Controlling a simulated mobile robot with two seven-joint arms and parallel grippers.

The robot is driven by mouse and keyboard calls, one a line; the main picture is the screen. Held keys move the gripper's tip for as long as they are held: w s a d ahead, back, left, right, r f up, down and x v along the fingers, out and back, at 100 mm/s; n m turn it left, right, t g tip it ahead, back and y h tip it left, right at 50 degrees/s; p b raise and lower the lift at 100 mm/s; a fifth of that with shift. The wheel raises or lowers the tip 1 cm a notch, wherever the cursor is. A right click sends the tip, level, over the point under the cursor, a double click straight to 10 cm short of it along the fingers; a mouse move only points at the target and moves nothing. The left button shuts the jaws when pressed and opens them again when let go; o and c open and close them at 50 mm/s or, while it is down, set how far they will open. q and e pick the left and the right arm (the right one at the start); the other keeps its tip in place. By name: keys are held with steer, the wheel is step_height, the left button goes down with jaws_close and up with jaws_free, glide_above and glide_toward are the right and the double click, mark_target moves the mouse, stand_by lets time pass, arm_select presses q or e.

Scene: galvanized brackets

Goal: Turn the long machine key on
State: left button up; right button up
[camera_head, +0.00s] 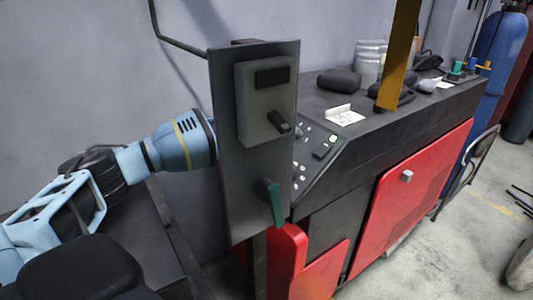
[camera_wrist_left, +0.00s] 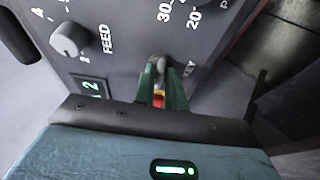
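The key (camera_wrist_left: 158,68) is a small grey piece on the dark control panel, beside the printed word KEY in the left wrist view. The green fingers of my left gripper (camera_wrist_left: 163,90) reach up to it, one on each side. I cannot tell whether they touch or grip it. A small red and yellow patch shows between the fingers. In the head view my light blue left arm comes in from the left and passes behind a grey upright plate (camera_head: 229,185), which hides the left gripper and the key. My right gripper is not in view.
The plate carries a grey box (camera_head: 252,115) with a black knob and, lower, a green handle (camera_head: 271,200). The FEED knob (camera_wrist_left: 70,40) is near the left fingers. The machine (camera_head: 400,200) has red panels and a black top with several objects. A blue cylinder (camera_head: 495,50) stands behind right.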

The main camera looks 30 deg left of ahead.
arm_select(q)
steer(key=o, duration=0.3)
steer(key=shift+v, duration=3.95)
steer(key=shift+f, duration=0.1)
